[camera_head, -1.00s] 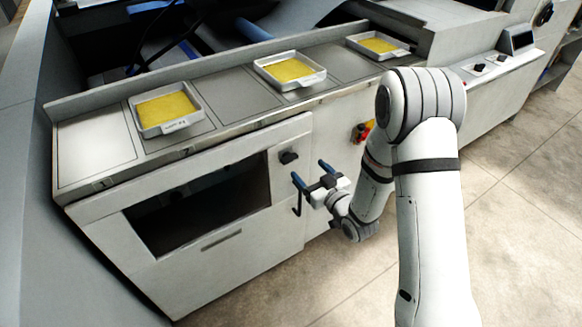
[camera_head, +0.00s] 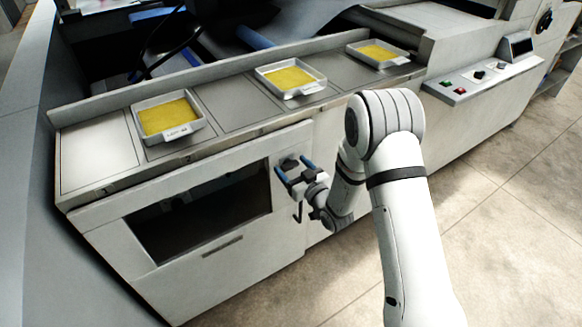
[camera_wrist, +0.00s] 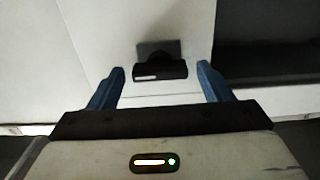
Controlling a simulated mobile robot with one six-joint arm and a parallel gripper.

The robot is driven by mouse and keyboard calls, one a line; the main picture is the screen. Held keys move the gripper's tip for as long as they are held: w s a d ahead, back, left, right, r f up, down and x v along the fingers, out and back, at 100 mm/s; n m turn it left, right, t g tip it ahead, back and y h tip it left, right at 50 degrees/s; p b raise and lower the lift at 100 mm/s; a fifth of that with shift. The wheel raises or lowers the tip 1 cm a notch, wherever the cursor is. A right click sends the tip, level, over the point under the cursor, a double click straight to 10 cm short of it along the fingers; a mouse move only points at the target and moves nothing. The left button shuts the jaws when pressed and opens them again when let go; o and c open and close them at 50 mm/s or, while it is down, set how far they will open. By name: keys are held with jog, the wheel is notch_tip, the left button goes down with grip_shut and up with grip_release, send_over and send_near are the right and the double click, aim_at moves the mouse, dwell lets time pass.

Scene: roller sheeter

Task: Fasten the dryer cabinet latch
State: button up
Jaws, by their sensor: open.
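The dryer cabinet (camera_head: 235,262) has a closed-looking front with a dark window. Its latch is a small dark knob on a plate at the upper right of the front. In the wrist view the latch (camera_wrist: 160,70) is a black bar with a pale mark at its left end, lying level across the picture. My gripper (camera_head: 293,167) is open in front of it. The blue fingers stand to the left and right of the latch in the wrist view, with a gap on both sides. In the head view the fingers partly hide the latch.
Several panels and three white trays with yellow contents, such as the left tray (camera_head: 168,117), line the counter above. A control panel (camera_head: 484,77) is at right. The floor at right is clear.

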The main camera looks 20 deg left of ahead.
jog(key=shift+c, duration=0.4)
jog(key=c, duration=0.9)
jog(key=shift+a, duration=0.2)
jog(key=shift+d+f+n+b, duration=0.2)
jog(key=shift+n+b, duration=0.1)
jog(key=shift+b, duration=0.4)
jog(key=n+b, duration=0.8)
jog(key=b, duration=0.7)
jog(key=n+b, duration=0.9)
jog(key=b, duration=0.7)
jog(key=shift+s+a+f, duration=0.15)
jog(key=shift+s, duration=0.05)
jog(key=shift+n, duration=0.3)
